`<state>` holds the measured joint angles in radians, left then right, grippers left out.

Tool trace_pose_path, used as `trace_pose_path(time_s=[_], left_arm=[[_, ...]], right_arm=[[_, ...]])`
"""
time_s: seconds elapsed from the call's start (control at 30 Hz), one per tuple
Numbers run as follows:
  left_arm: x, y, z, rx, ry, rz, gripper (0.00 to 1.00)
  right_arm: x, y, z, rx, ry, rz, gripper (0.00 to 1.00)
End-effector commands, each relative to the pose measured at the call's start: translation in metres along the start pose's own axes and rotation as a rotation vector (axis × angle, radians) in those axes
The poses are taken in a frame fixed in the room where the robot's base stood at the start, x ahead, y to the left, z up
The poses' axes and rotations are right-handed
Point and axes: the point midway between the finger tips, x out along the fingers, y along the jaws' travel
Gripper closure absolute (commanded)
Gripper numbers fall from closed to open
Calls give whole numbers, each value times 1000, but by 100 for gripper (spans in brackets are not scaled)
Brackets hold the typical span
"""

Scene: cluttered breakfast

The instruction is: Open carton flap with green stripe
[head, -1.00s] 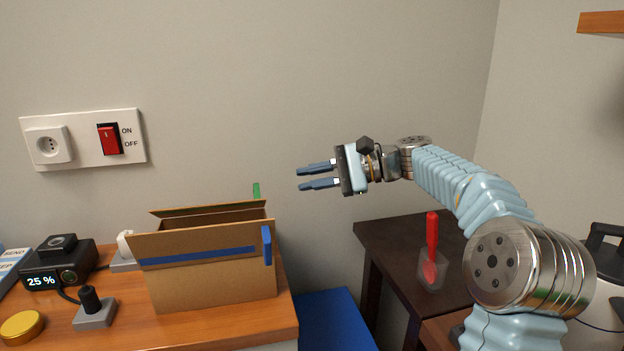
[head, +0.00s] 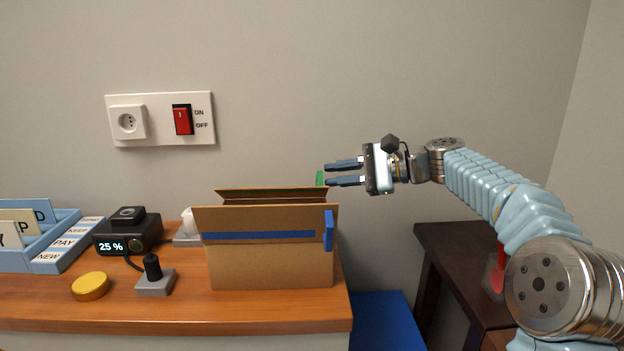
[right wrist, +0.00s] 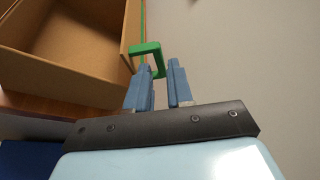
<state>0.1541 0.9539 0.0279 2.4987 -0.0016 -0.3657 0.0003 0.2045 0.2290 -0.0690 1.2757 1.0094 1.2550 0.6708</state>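The cardboard carton (head: 270,265) stands on the wooden counter. Its near flap carries a blue stripe (head: 260,235) and a blue tab (head: 328,230). The far flap (head: 272,193) shows behind it; a green tab (head: 320,178) rises at its right end. In the right wrist view the green tab is a loop-shaped handle (right wrist: 148,48) on the carton's edge, with a thin green stripe beside it. My right gripper (head: 343,173) is open beside the green handle. In the wrist view its fingers (right wrist: 158,85) point at the handle, whose near end lies at or between the fingertips. My left gripper is out of view.
A black device reading 25 % (head: 128,232), a small joystick (head: 154,277), a yellow lid (head: 91,286) and a blue file tray (head: 55,255) stand left of the carton. A wall panel with a red switch (head: 183,120) is above. A dark side table (head: 450,240) stands at right.

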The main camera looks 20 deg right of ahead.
Motion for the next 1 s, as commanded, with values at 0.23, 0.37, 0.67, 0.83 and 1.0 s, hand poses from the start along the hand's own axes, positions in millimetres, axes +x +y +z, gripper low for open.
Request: trace_pose_path(time_s=[0.23, 0.37, 0.67, 0.83, 1.0], left_arm=[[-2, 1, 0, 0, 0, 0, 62], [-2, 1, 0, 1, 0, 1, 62], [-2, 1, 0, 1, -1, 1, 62], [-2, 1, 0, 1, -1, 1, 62], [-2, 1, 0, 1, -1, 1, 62]], right_arm=[[46, 0, 0, 0, -1, 1, 79], [58, 0, 0, 0, 0, 0, 79], [61, 0, 0, -1, 1, -1, 79], [61, 0, 0, -1, 1, -1, 100], [61, 0, 0, -1, 1, -1, 100]])
